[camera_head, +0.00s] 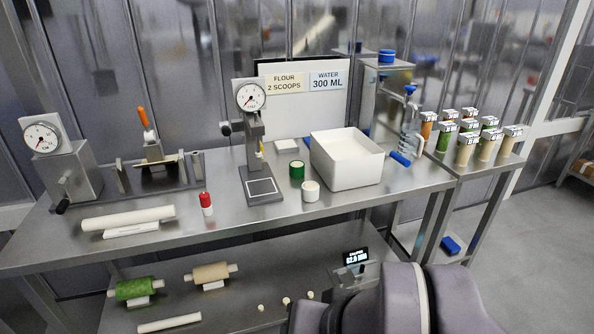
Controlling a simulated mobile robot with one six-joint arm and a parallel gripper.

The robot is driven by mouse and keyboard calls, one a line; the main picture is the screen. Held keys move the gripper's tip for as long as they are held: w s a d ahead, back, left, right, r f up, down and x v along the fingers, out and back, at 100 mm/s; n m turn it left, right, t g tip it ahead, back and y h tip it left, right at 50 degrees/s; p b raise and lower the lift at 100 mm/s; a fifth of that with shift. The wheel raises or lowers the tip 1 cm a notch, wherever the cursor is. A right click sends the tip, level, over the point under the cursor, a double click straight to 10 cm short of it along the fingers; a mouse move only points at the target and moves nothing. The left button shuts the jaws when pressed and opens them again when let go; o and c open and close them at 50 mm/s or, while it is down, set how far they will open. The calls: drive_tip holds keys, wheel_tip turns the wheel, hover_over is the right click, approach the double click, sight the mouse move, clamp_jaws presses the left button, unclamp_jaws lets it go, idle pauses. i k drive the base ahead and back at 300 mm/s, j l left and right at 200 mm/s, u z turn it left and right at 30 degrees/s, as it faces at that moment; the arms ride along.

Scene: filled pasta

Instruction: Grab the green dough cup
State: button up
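Several labelled cups stand in a cluster on the right side table. One green-filled cup (446,137) is at the cluster's left front, with a white label block over its top. Orange and beige cups stand around it. My gripper is not in view; only grey links of my arm show at the bottom right.
The main steel table (240,218) holds a white bin (345,172), a dial press (252,150), a white cup (310,191) and a red-topped bottle (206,204). A clear dispenser (411,130) stands left of the cups. Open floor (540,220) lies at right.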

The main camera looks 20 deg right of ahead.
sight(296, 168)
drive_tip(key=i+l+u, duration=0.1)
drive_tip(key=i+l, duration=0.2)
drive_tip(key=i+l+u, duration=0.15)
drive_tip(key=l, duration=0.25)
drive_tip(key=i+l+u, duration=0.1)
drive_tip(key=i+l, duration=0.25)
drive_tip(key=i+l+u, duration=0.15)
drive_tip(key=l, duration=0.3)
drive_tip(key=i+l+u, duration=0.1)
drive_tip(key=i+l, duration=0.25)
drive_tip(key=l, duration=0.1)
